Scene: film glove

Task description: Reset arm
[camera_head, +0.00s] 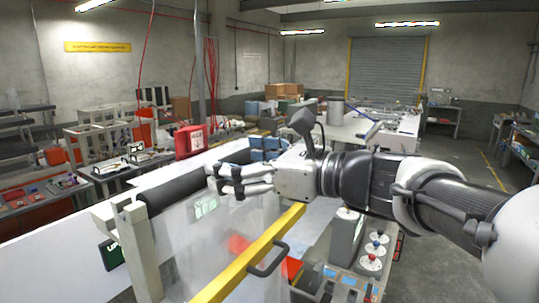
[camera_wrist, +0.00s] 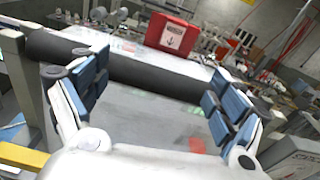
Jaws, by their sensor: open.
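My arm reaches in from the right in the head view, and my gripper (camera_head: 215,180) points left above a film-wrapping machine. In the wrist view my gripper (camera_wrist: 155,98) has its blue-padded fingers spread wide apart, with nothing between them. Behind and below the fingers lies a dark roller (camera_wrist: 150,78). The same roller (camera_head: 178,190) shows to the left of the fingertips in the head view. Whether the fingers touch anything is not clear, but they look clear of the roller.
A yellow bar with a black handle (camera_head: 250,255) crosses the machine front below my gripper. A control panel with joysticks (camera_head: 372,257) stands below my arm. A red box (camera_head: 190,139) sits behind the machine. The floor at the right (camera_head: 470,180) is open.

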